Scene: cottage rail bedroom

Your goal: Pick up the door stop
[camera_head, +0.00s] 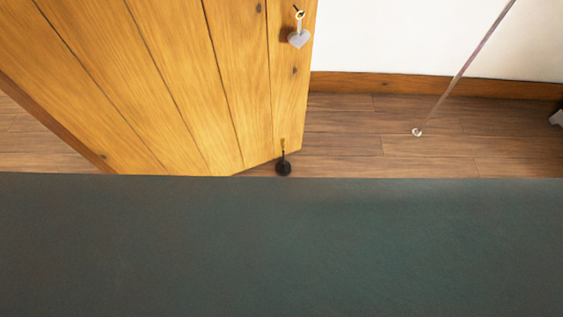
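A small dark, rounded object with a short thin stem, seemingly the door stop (283,168), is at the bottom corner of the wooden door (200,80). It is close to the door's lower edge; I cannot tell whether it touches the door or the floor. Its lower side meets the edge of the dark foreground surface in the picture, so part of it may be hidden. Neither of my grippers is in view.
A wide dark teal surface (280,250) fills the foreground. A thin slanted rod or cord (465,70) reaches the wooden floor (350,130) at right. A wooden skirting board (430,85) runs along the white wall.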

